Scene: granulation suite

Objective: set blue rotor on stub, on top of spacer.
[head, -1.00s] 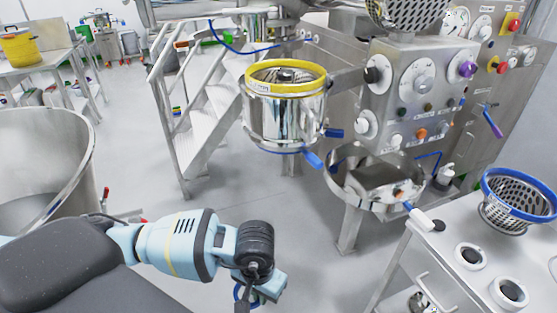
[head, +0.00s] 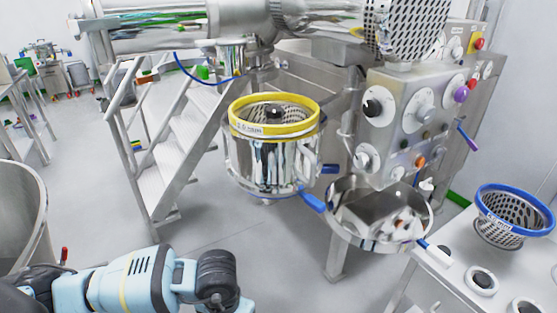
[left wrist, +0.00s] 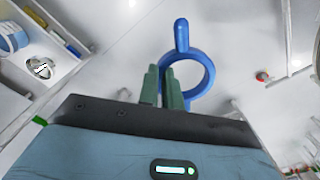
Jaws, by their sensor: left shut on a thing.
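The blue rotor (left wrist: 211,78), a ring with a rounded arm sticking up, is at the fingertips of my left gripper (left wrist: 160,82) in the left wrist view. The green fingers are shut on it near the left side of its ring, clear of any surface. In the head view my left arm comes in at the bottom left; its fingers and the rotor are below the frame. A steel vessel with a yellow rim (head: 273,132) stands at centre, with a dark rounded stub (head: 274,111) in its middle. I cannot make out the spacer. My right gripper is not in view.
A steel bowl (head: 340,222) sits right of the vessel, under a control panel (head: 415,120). A blue-rimmed perforated basket (head: 510,222) stands on a bench at right. Steps (head: 180,150) are behind. Open floor lies between my arm and the vessel.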

